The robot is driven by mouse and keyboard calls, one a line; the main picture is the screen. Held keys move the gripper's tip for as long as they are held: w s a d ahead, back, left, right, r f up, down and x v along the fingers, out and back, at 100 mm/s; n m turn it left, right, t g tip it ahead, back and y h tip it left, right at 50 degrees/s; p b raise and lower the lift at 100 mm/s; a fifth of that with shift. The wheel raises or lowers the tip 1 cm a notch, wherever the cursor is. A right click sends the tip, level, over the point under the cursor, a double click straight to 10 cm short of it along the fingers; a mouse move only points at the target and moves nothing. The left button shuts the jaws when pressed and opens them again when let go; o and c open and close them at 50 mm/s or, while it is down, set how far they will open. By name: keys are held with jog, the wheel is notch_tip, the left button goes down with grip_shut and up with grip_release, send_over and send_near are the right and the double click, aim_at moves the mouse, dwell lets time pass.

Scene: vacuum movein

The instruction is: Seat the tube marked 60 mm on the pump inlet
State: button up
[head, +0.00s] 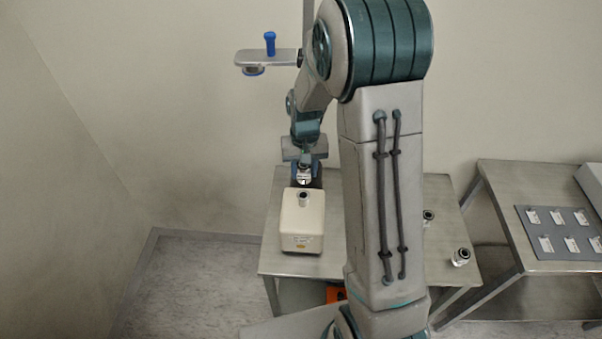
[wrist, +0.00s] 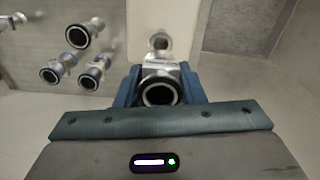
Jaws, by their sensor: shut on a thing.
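The pump (head: 301,225) is a cream box on the left part of the near table. Its metal inlet (head: 304,198) stands up from the top and also shows in the wrist view (wrist: 159,42). My gripper (head: 304,173) is shut on a short metal tube (wrist: 160,91) with a dark ring around its open end. In the head view the held tube is behind and above the inlet, and the two look apart. A pale label on the tube is too small to read, so I cannot tell whether it says 60 mm.
Several similar fittings (wrist: 83,36) stand on the table; one (head: 461,257) is near its right edge. A second table at right carries a grey mat (head: 556,249) with pale labels. A blue-handled fixture (head: 269,56) sits up at the back wall. An orange object (head: 336,294) is low under the table.

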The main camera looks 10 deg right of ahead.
jog(key=shift+a+f+b, duration=0.1)
jog(key=shift+f+b, duration=2.05)
jog(key=shift+f, duration=0.85)
jog(key=shift+f+b, duration=0.55)
jog(key=shift+b, duration=0.1)
dwell(0.4)
jog(key=o, duration=1.1)
notch_tip(320, 180, up, 14)
jog(key=shift+f+b, duration=0.1)
jog(key=shift+b, duration=0.5)
